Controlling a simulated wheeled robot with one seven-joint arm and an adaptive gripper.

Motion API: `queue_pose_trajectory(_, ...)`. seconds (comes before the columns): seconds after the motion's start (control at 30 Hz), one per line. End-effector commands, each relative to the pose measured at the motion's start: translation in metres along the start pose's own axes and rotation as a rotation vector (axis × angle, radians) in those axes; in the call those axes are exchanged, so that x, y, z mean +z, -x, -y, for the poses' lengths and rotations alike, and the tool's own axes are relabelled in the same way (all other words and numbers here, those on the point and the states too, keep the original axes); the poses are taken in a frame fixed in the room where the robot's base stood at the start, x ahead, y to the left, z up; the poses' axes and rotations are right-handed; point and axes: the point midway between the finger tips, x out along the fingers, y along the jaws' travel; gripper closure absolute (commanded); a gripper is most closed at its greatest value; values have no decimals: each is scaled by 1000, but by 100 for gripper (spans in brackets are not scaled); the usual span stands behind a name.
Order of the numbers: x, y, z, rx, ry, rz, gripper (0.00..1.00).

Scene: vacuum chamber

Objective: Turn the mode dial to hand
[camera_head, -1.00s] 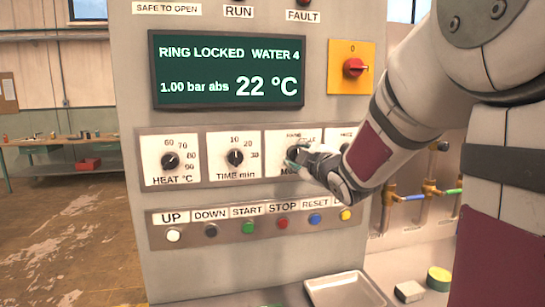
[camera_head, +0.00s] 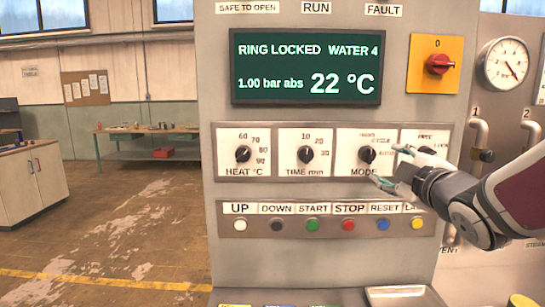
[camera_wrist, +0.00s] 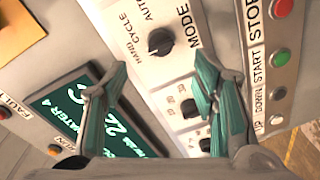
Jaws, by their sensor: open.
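The mode dial (camera_head: 366,155) is a black round knob on a white plate marked MODE, third in the row of dials. In the wrist view the mode dial (camera_wrist: 160,42) shows beyond the fingertips, with HAND, CYCLE and AUTO lettered around it. My gripper (camera_head: 390,166) is open and empty, just right of the dial and apart from it. In the wrist view my gripper (camera_wrist: 148,80) has its two green fingers spread, with the dial between and past their tips. A fourth plate on the right is partly hidden by my gripper.
The heat dial (camera_head: 242,154) and time dial (camera_head: 305,155) sit to the left. A row of coloured buttons, including the red stop button (camera_head: 348,225), runs below. A red switch on a yellow plate (camera_head: 437,66) is above right. A tray (camera_head: 405,296) lies below.

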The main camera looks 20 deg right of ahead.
Motion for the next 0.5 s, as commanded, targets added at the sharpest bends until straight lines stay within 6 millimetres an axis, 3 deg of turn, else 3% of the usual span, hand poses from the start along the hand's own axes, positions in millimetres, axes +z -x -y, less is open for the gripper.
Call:
queue_pose_trajectory(0.2,0,18,0,0,0,0,47)
queue_pose_trajectory(0.5,0,20,0,-1,-1,0,47)
